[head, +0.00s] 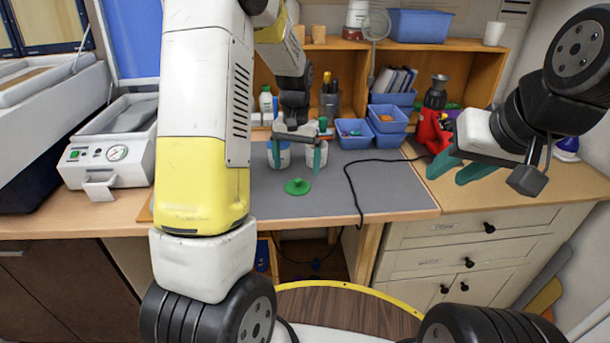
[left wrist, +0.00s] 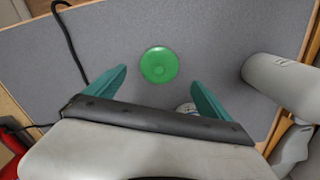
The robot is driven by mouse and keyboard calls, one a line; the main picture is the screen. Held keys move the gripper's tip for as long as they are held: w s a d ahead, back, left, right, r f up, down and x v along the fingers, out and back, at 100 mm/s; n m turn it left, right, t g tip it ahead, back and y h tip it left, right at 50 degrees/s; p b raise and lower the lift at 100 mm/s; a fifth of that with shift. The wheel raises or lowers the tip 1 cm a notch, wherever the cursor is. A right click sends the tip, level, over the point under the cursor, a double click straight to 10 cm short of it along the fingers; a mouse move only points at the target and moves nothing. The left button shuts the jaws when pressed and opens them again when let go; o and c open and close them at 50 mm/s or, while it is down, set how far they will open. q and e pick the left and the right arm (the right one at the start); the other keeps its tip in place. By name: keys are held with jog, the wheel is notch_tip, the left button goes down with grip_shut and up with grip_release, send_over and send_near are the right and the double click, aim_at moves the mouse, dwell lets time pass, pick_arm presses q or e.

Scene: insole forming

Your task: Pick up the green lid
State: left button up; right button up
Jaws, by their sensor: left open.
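The green lid (head: 297,186) lies flat on the grey mat in the head view, with a small knob on top. In the left wrist view the lid (left wrist: 159,64) lies beyond the fingertips, roughly in line with the gap between them. My left gripper (head: 297,164) is open and empty above the mat, behind the lid in the head view and apart from it. Its two teal fingers (left wrist: 159,78) are spread in the left wrist view. My right gripper (head: 449,176) is open and empty over the right side of the bench.
Two pale jars (head: 279,155) stand behind the lid, partly hidden by my left gripper. A black cable (head: 353,190) crosses the grey mat (head: 395,187) to the right. Blue bins (head: 387,119) and a shelf stand behind. A white machine (head: 113,155) stands at left.

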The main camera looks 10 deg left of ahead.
aim_at(297, 180)
pick_arm(q)
notch_tip(297, 180, down, 5)
jog(key=shift+f, duration=0.2)
jog(key=shift+c, duration=0.2)
jog(key=c, duration=1.4)
jog(key=shift+o, duration=0.2)
jog(key=shift+r, duration=0.1)
